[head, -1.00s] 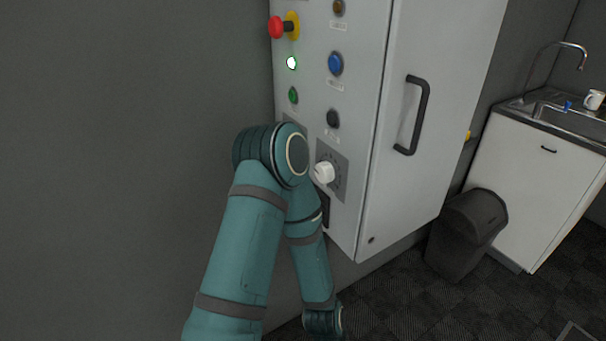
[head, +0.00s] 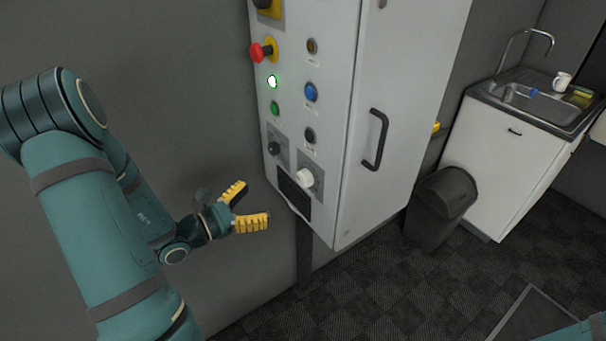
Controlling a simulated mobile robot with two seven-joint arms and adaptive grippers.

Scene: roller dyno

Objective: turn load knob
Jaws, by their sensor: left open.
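A white round knob (head: 304,178) sits on a grey dial plate low on the front of the light grey control cabinet (head: 340,190). A dark knob (head: 274,148) sits on another plate to its upper left. The labels are too small to read, so I cannot tell which one is named load. My left gripper (head: 252,205), with yellow ridged fingertips, is open and empty. It is to the left of and a little below the white knob, apart from the cabinet. My right gripper is not in view.
Above the knobs are a red mushroom button (head: 261,51), a lit lamp (head: 271,81), a green button (head: 275,108) and a blue button (head: 311,92). A black handle (head: 375,140) is on the cabinet's side. A bin (head: 440,205) and sink unit (head: 530,140) stand right.

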